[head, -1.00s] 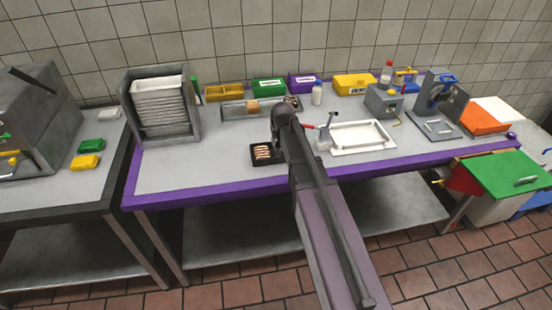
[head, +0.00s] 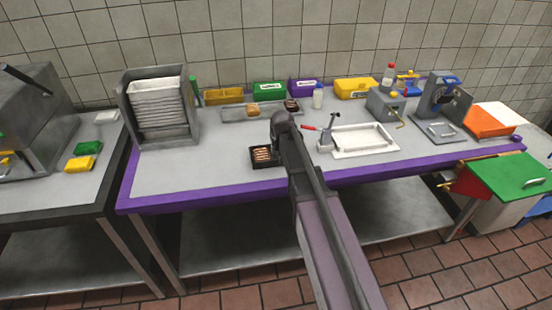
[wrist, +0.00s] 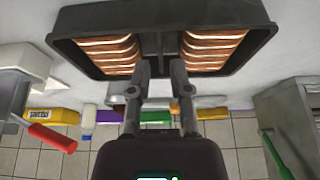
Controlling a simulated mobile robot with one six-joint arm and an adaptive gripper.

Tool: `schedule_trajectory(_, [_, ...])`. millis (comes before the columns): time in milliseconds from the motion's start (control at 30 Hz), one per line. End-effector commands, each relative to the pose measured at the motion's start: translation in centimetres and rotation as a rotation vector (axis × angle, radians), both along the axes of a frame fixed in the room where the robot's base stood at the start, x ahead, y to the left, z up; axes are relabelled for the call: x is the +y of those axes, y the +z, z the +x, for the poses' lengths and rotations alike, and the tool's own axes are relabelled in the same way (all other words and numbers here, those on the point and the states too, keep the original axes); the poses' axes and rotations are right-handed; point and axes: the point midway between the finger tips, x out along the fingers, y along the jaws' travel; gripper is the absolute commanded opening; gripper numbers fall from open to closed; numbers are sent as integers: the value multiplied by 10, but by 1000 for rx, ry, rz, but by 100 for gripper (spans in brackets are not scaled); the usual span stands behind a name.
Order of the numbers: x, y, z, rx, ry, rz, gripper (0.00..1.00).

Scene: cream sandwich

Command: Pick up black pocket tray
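The black pocket tray (head: 264,167) sits at the front of the grey counter in the head view, just left of my arm's end. In the wrist view the tray (wrist: 160,50) shows at the top, with brown-and-cream striped pieces in pockets on both sides of a middle divider. My gripper (wrist: 160,66) is at that divider, one finger on each side. The fingers are close together and look shut on it. Contact at the tips is hard to make out. In the head view my arm hides the gripper. The tray looks level, at or just above the counter.
A white tray (head: 361,139) and a red-handled tool (head: 327,132) are to the right. A rack (head: 160,122) of stacked white trays stands at the left. Boxes line the wall, including a green one (head: 270,91). The front-left counter is clear.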

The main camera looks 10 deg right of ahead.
Motion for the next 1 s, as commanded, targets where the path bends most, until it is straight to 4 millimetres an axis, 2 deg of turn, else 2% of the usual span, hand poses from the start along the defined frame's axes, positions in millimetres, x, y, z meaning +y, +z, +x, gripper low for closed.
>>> schedule_trajectory(267, [0,-5,3,0,0,0,26])
schedule_trajectory(700, [0,-38,21,0,0,0,26])
schedule_trajectory(1000, [0,-47,25,0,0,0,26])
